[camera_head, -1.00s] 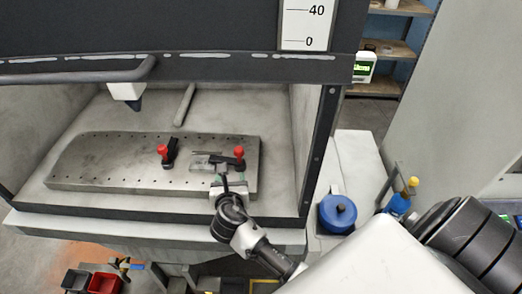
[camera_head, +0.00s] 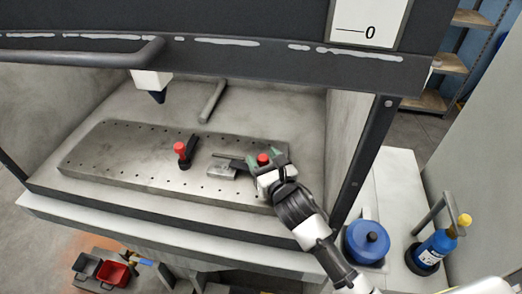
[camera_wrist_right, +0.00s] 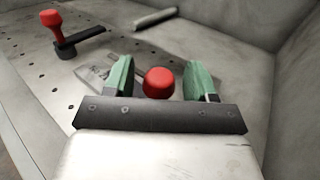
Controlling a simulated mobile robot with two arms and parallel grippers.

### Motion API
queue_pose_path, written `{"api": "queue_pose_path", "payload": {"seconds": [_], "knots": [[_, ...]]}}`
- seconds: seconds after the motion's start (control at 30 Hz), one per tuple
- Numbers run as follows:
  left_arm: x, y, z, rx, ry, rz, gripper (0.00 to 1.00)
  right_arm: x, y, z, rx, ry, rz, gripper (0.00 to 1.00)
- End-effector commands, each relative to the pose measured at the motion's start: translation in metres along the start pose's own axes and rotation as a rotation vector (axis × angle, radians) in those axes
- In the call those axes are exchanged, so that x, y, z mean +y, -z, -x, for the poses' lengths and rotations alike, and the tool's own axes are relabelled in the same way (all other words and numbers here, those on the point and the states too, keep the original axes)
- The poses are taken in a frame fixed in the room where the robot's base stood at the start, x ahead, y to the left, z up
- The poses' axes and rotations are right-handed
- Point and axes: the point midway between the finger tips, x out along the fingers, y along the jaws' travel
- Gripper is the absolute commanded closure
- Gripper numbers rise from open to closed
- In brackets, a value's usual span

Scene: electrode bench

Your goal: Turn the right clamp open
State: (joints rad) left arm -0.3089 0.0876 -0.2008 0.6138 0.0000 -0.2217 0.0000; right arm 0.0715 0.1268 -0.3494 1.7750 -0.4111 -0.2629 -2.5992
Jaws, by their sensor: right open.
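The right clamp's red knob (camera_head: 263,159) shows at the right end of the perforated metal plate; its lower part is hidden by my gripper. My right gripper (camera_head: 266,160) is over this clamp. In the right wrist view its green fingers (camera_wrist_right: 158,82) are open, one on each side of the red knob (camera_wrist_right: 159,82), with visible gaps beside it. The left clamp, with a red knob (camera_head: 180,148) and black arm, stands further left; it also shows in the wrist view (camera_wrist_right: 52,20). My left gripper is not in view.
The perforated plate (camera_head: 110,160) lies inside the hood, with a flat grey metal piece (camera_head: 222,170) between the clamps. A grey rod (camera_head: 212,100) lies behind. A dark-tipped nozzle (camera_head: 157,95) hangs above. The hood's side wall is close on the right.

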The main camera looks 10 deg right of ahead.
Motion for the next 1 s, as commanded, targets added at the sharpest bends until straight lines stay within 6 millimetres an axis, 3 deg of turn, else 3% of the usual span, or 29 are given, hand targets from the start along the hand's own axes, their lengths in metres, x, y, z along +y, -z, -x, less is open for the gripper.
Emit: {"api": "queue_pose_path", "payload": {"seconds": [0.1,0.2,0.5,0.87,1.0], "knots": [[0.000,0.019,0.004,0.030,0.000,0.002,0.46,0.000,-0.001,-0.014,0.001,0.000,-0.001,0.44],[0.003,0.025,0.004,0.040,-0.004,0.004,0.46,0.000,0.000,-0.019,0.001,0.000,-0.001,0.44],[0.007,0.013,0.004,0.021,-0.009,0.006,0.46,0.000,0.001,-0.021,0.001,0.000,0.000,0.44],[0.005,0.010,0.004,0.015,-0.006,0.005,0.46,0.000,0.001,-0.021,0.002,0.000,0.000,0.99],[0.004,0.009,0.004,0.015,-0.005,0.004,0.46,0.000,0.001,-0.021,0.002,0.001,0.000,1.00]]}}
